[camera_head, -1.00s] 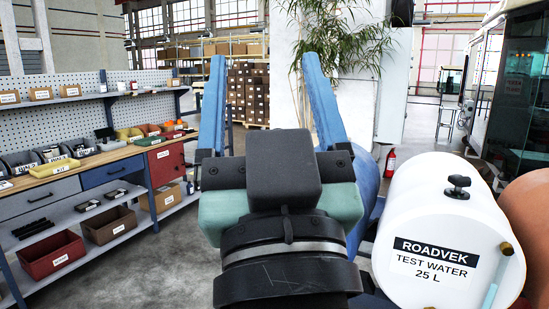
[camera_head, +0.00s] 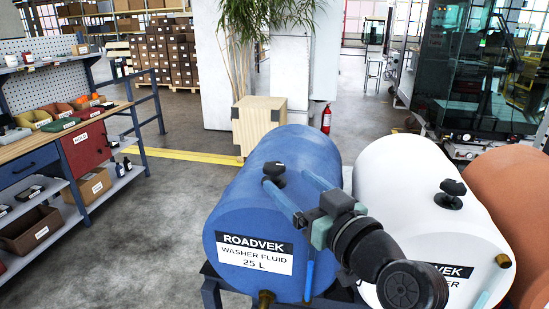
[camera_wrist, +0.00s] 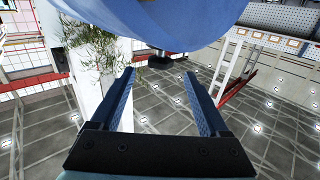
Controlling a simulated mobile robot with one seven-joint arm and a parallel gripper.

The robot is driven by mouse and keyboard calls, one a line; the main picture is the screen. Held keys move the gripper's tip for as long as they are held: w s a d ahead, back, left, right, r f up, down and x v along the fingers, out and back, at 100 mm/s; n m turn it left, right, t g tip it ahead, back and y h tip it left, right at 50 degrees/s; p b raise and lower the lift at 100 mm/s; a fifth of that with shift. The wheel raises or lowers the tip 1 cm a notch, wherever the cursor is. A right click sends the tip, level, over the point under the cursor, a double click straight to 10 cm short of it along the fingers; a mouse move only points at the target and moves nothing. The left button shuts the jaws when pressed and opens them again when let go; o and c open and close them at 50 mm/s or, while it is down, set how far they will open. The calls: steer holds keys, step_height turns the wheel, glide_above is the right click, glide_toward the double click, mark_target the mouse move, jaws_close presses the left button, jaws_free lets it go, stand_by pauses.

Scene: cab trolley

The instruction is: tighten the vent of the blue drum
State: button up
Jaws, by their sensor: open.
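The blue drum (camera_head: 300,155) lies on its side at the middle of the head view, labelled washer fluid. Its black vent knob (camera_head: 275,170) stands on the top of the drum. My gripper (camera_head: 286,178) is open, its two blue fingers reaching over the drum toward the vent. In the wrist view the vent (camera_wrist: 160,62) appears in the gap between the fingertips of my gripper (camera_wrist: 159,76), just beyond them, below the blue drum (camera_wrist: 175,22). I cannot tell whether the fingers touch it. The gripper holds nothing.
A white drum (camera_head: 400,165) with its own black vent (camera_head: 451,190) lies close on the right, partly behind my arm. An orange drum (camera_head: 515,185) lies beyond it. A wooden crate (camera_head: 258,122) stands behind the blue drum. A workbench (camera_head: 60,133) is on the left; the floor between is clear.

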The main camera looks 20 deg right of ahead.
mark_target(279, 172)
steer(key=w, duration=0.2)
steer(key=w+p, duration=0.1)
steer(key=w, duration=0.1)
steer(key=w+a+p, duration=0.1)
steer(key=w, duration=0.1)
steer(key=shift+w, duration=0.35)
jaws_close()
